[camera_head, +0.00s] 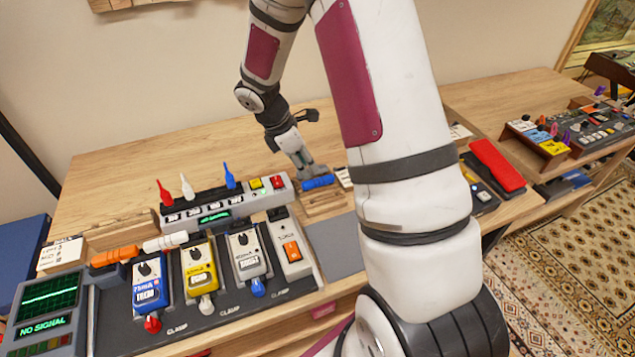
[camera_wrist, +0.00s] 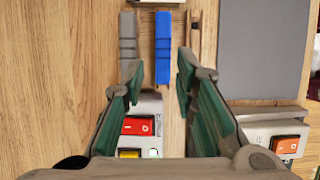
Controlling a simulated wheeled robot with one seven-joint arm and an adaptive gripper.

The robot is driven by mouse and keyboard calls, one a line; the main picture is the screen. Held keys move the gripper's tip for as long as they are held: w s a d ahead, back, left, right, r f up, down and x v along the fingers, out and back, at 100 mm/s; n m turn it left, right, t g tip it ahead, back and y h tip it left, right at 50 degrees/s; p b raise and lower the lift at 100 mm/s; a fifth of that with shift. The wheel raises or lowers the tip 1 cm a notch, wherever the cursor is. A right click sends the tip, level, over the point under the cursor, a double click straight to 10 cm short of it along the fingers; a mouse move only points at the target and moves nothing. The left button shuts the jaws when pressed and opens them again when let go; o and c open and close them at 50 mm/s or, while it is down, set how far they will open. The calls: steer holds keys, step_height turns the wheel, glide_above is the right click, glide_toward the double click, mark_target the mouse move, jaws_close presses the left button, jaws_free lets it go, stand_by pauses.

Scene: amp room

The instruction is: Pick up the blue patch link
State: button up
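The blue patch link (camera_head: 318,182) lies on or by a small wooden holder (camera_head: 325,206) on the wooden bench, behind the pedals. In the wrist view the blue link (camera_wrist: 163,48) is a long ribbed bar, seen lengthwise ahead of my fingertips. My gripper (camera_wrist: 160,76) is open and empty, with one green-padded finger on each side of the link's line. The near end of the link shows between the fingertips. I cannot tell how far above it they are. In the head view my gripper (camera_head: 306,172) is just above and beside the link, partly covering it.
A grey link (camera_wrist: 128,36) lies parallel, left of the blue one. A switch box (camera_head: 225,208) with coloured plugs and a red switch (camera_wrist: 137,126) stands close by. Several pedals (camera_head: 200,265) sit in front. A grey mat (camera_wrist: 262,50) is to the right.

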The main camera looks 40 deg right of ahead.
mark_target(315, 181)
steer(key=shift+a+x, duration=0.2)
steer(key=shift+x, duration=2.65)
steer(key=shift+s, duration=0.15)
jaws_close()
